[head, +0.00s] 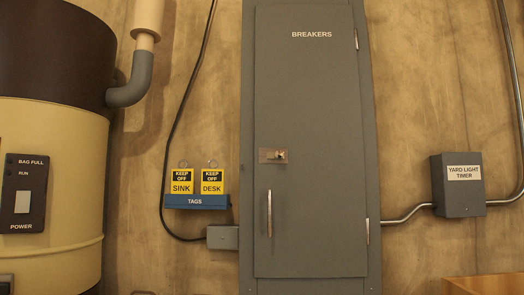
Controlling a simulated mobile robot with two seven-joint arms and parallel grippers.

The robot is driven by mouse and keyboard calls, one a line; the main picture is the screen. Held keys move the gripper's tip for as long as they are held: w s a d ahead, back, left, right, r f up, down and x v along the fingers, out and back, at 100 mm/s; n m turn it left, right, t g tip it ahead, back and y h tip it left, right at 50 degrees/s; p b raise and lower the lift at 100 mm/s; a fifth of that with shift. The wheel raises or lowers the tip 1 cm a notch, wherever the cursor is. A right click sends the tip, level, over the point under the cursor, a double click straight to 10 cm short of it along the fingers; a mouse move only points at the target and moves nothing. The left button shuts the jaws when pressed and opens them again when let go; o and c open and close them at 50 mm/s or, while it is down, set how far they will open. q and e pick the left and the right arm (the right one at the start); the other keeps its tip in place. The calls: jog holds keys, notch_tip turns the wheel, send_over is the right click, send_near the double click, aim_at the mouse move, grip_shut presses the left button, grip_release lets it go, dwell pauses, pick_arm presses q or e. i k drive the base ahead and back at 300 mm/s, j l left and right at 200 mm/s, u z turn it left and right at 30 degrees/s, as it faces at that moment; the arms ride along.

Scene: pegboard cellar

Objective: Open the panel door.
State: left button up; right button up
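The grey panel door (315,110), marked BREAKERS, is upright on the wall and looks closed in its grey frame (247,100). A vertical metal handle (269,213) is low on its left side. Above the handle is a small plate with a metal latch or lock (273,156); its exact setting is too small to tell. Hinges (367,231) show along the door's right edge. Neither of my grippers shows in the head view.
A cream and brown tank (50,140) stands far left. A YARD LIGHT TIMER box (458,190) is at right, with a wooden surface (490,285) below.

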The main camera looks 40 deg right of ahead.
aim_at(311, 221)
jog(key=z, duration=1.25)
jog(key=k+j+z, duration=0.1)
jog(key=z, duration=0.15)
jog(key=k+j+z, duration=0.1)
jog(key=z, duration=0.2)
